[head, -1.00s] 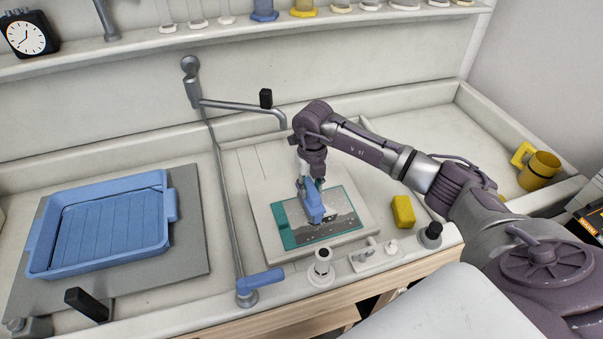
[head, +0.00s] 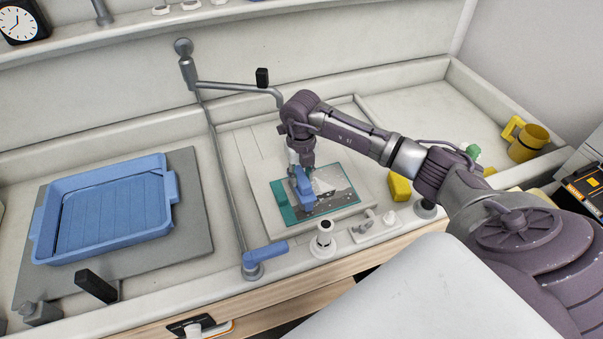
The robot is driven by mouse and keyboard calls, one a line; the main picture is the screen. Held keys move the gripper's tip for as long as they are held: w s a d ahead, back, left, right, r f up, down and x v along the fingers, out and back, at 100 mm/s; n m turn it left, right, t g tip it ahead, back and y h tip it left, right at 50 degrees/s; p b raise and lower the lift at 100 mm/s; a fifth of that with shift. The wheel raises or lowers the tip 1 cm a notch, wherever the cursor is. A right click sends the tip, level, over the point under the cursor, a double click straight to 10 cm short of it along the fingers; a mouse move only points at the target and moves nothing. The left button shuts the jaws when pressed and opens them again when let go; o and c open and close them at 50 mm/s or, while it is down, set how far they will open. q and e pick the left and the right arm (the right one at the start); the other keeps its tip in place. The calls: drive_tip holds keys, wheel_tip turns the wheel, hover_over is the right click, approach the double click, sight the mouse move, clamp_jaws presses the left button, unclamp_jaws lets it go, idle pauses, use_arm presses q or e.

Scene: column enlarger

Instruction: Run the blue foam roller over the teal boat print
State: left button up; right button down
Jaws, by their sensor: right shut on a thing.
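The teal boat print (head: 284,200) lies flat on a pale board in the middle of the bench. It has a teal border and a grey, speckled picture, part of which is hidden. My right gripper (head: 301,166) points down over the print and is shut on the blue foam roller (head: 304,187). The roller is over the left-middle part of the print and looks to be on or just above it; I cannot tell if it touches. My left gripper is not in view.
A blue ribbed tray (head: 50,253) sits on a grey mat at left. A metal pipe with a blue lever (head: 266,255) stands left of the board. A yellow block (head: 399,187) and a yellow mug (head: 527,143) are at right. Small fittings (head: 322,240) line the front edge.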

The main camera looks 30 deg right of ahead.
wheel_tip(320, 180, down, 3)
drive_tip(key=shift+d+r+b, duration=0.1)
drive_tip(key=shift+b, duration=0.8)
drive_tip(key=shift+f+b, duration=0.3)
drive_tip(key=shift+f, duration=0.25)
drive_tip(key=shift+s+d, duration=0.15)
drive_tip(key=shift+d, duration=0.45)
drive_tip(key=shift+s+d+b, duration=0.2)
drive_tip(key=shift+d, duration=0.5)
drive_tip(key=shift+s+d+b, duration=0.15)
drive_tip(key=shift+d, duration=0.5)
drive_tip(key=shift+d, duration=0.1)
drive_tip(key=shift+s+d+b, duration=0.2)
drive_tip(key=shift+d, duration=0.75)
drive_tip(key=shift+s+d+b, duration=0.15)
drive_tip(key=shift+s+d, duration=0.05)
drive_tip(key=shift+d, duration=0.7)
